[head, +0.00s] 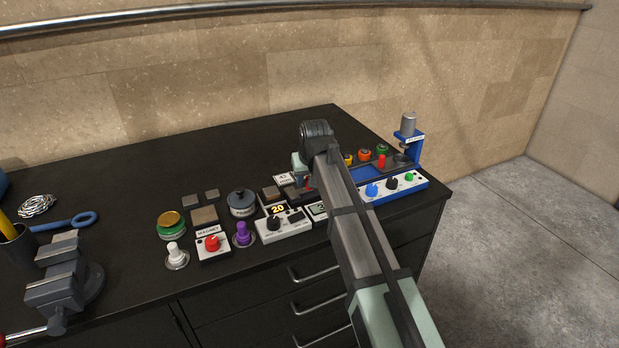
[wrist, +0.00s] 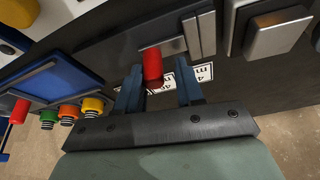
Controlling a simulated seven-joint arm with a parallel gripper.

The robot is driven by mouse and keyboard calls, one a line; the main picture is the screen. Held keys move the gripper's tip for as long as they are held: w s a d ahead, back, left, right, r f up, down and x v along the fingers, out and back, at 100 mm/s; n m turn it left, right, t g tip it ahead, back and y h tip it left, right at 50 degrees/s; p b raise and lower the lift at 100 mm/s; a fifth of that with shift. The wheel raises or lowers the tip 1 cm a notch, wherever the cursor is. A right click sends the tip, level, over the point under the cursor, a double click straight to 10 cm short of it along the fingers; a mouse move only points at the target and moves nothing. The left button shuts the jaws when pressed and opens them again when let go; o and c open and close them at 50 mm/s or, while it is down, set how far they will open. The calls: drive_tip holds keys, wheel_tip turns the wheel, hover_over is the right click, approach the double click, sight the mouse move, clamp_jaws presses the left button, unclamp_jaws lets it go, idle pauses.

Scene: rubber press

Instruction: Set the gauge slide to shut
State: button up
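In the wrist view, a short red cylindrical knob (wrist: 152,64) stands by a grey metal bar (wrist: 176,46), which I take for the gauge slide. White printed labels lie beside it, only partly readable. My gripper (wrist: 160,78) is open. Its two dark blue fingers reach down on either side of the red knob, which lies closer to the left finger, with a gap on the right. In the head view, my gripper (head: 303,168) is over the bench's right part and my arm hides most of the gauge. A white label (head: 283,178) shows beside it.
To the right is a blue-and-white panel (head: 405,188) with several coloured knobs and a small blue stand (head: 408,140). The back bench is clear.

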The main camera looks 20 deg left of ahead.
drive_tip(key=shift+o, duration=1.1)
drive_tip(key=shift+d+r, duration=0.1)
drive_tip(key=v, duration=1.3)
drive_tip(key=shift+s+r, duration=0.15)
drive_tip(key=shift+r, duration=0.1)
drive_tip(key=shift+d, duration=0.15)
